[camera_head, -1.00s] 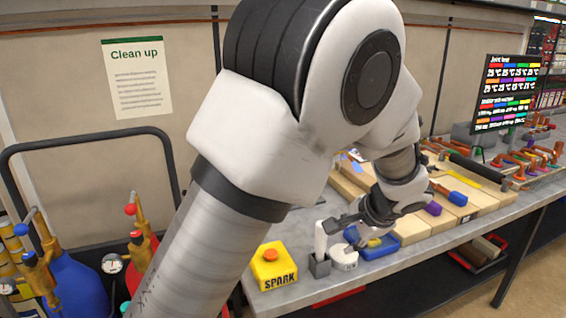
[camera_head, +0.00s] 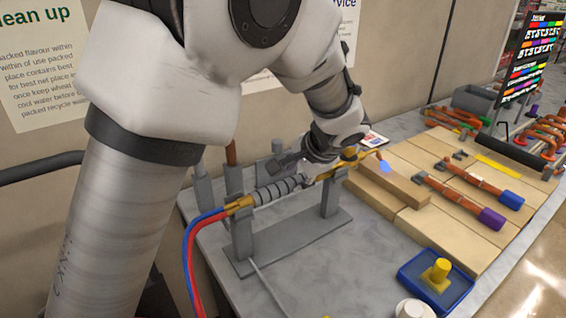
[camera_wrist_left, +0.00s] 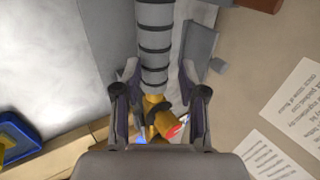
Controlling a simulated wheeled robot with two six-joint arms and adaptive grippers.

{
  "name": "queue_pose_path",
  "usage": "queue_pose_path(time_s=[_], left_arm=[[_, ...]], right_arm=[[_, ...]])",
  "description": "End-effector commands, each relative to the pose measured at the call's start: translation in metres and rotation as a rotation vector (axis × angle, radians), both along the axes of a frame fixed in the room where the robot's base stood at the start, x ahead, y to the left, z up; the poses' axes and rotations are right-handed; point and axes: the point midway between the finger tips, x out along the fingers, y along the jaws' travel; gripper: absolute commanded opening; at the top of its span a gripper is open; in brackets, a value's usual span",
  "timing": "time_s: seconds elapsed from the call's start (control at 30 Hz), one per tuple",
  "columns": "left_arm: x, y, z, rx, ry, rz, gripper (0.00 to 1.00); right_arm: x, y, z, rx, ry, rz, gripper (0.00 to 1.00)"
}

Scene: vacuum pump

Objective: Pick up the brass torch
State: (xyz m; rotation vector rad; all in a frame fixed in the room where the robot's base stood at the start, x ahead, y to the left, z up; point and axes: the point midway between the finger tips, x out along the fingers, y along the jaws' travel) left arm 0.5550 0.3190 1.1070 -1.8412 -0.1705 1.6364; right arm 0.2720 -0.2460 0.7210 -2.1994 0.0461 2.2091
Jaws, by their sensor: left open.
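The brass torch (camera_head: 240,204) lies across a grey stand with two uprights (camera_head: 243,240) on the bench. It has a grey ribbed grip (camera_head: 278,188), red and blue hoses at its left end and a bent tip on the right with a small blue flame-like shape (camera_head: 386,167). My left gripper (camera_head: 296,168) is at the torch, near the right part of the grip. In the left wrist view my open fingers (camera_wrist_left: 157,75) are on either side of the ribbed grip (camera_wrist_left: 155,45), with brass valve parts (camera_wrist_left: 160,118) nearer the palm. Whether they touch it is unclear. My right gripper is not in view.
Wooden boards (camera_head: 440,160) right of the stand carry copper pipes with blue and purple ends. A blue tray (camera_head: 410,278) with a yellow part and a white round item (camera_head: 413,310) are at the front. Grey posts (camera_head: 203,185) stand behind the torch.

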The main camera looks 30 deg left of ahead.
Motion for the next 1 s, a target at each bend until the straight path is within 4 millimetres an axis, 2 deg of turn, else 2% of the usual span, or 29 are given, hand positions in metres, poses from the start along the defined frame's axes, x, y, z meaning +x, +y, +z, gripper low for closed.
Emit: queue_pose_path(time_s=[0.27, 0.43, 0.53, 0.7, 0.73, 0.83, 1.0], left_arm=[[0.005, 0.019, -0.031, -0.003, 0.004, 0.001, 0.42], [0.009, 0.036, -0.057, -0.003, 0.004, 0.001, 0.42], [0.011, 0.040, -0.064, -0.002, 0.003, 0.001, 0.42], [0.011, 0.040, -0.064, -0.001, 0.000, 0.000, 0.42], [0.011, 0.040, -0.064, -0.001, 0.000, 0.000, 0.34], [0.011, 0.040, -0.064, -0.001, 0.000, 0.000, 0.00], [0.011, 0.040, -0.064, -0.001, 0.000, 0.000, 0.00]], right_arm=[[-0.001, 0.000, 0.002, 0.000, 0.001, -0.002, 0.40], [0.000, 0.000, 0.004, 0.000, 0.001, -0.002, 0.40], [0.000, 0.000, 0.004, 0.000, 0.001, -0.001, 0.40], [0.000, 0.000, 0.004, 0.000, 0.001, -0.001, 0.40], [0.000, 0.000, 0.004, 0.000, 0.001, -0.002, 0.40], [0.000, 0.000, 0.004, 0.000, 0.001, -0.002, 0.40], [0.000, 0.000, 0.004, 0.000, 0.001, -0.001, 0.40]])
